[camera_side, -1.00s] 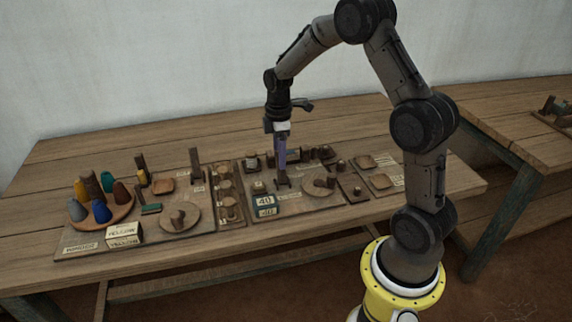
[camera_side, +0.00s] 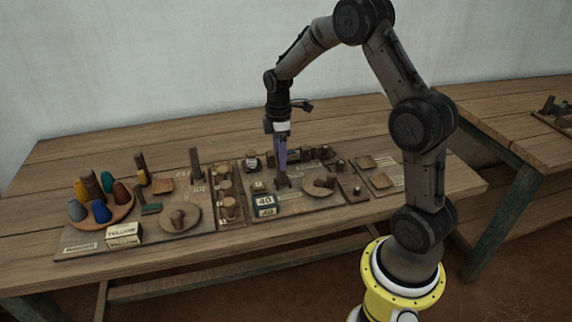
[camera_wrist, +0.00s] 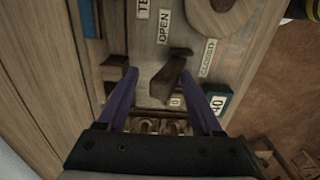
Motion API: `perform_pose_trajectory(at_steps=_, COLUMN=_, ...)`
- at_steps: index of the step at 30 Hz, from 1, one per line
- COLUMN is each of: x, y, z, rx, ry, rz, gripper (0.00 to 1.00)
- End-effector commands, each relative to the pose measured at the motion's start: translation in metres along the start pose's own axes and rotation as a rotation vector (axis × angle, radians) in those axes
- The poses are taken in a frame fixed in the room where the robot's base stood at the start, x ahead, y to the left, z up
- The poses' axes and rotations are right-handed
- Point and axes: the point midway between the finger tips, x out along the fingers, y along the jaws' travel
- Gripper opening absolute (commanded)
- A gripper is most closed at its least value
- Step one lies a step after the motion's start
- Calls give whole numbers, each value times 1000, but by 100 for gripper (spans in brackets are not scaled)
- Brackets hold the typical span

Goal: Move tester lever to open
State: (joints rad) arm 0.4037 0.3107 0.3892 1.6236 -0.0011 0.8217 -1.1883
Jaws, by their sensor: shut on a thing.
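The tester lever (camera_wrist: 168,80) is a dark brown wooden bar on a grey-brown board. In the wrist view its narrow end points up, between the OPEN label (camera_wrist: 164,22) and the CLOSED label (camera_wrist: 207,57). My gripper (camera_wrist: 158,75) has its purple fingers on either side of the lever and is shut on it. The left finger looks apart from it in this view, so the exact contact is hard to tell. In the side view my gripper (camera_side: 282,177) reaches down to the board behind the block marked 40, and its fingers mostly hide the lever.
The block marked 40 (camera_side: 264,203) stands close in front of my gripper. A round wooden disc (camera_side: 319,184) lies just right. Several small posts stand behind. At left are a tray of coloured cones (camera_side: 118,213) and a YELLOW sign block (camera_side: 124,234). The table's back is clear.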

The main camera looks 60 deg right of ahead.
Motion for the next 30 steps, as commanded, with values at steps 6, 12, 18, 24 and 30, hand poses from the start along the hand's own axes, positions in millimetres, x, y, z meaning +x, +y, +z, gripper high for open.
perform_pose_trajectory(at_steps=6, x=0, y=1, z=0, rx=-1, ry=1, rz=7, gripper=52)
perform_pose_trajectory(at_steps=12, x=0, y=1, z=0, rx=0, ry=2, rz=7, gripper=62)
perform_pose_trajectory(at_steps=18, x=-9, y=1, z=-1, rx=0, ry=3, rz=9, gripper=62)
perform_pose_trajectory(at_steps=24, x=-25, y=1, z=-1, rx=0, ry=3, rz=7, gripper=62)
perform_pose_trajectory(at_steps=30, x=-42, y=0, z=-1, rx=0, ry=3, rz=6, gripper=62)
